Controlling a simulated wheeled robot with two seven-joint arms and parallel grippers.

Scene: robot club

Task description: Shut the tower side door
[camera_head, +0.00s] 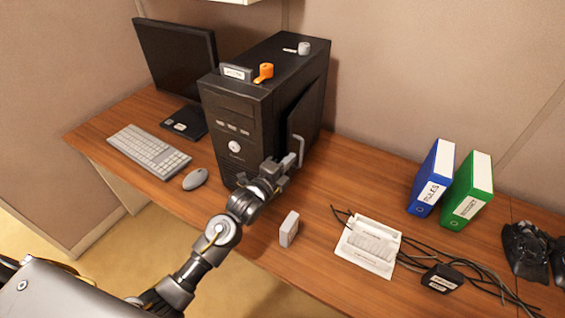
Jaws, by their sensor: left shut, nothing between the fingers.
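A black computer tower (233,115) stands on the wooden desk. My left gripper (288,164) is shut and empty, just in front of the door's lower part and close to the handle. I cannot tell whether it touches the door. My right gripper is not in view.
A monitor (177,58), keyboard (149,149) and mouse (195,179) are left of the tower. Small items, one an orange piece (264,72), lie on top. A small grey box (289,229), a power strip (368,246), cables and two binders (433,178) are to the right.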

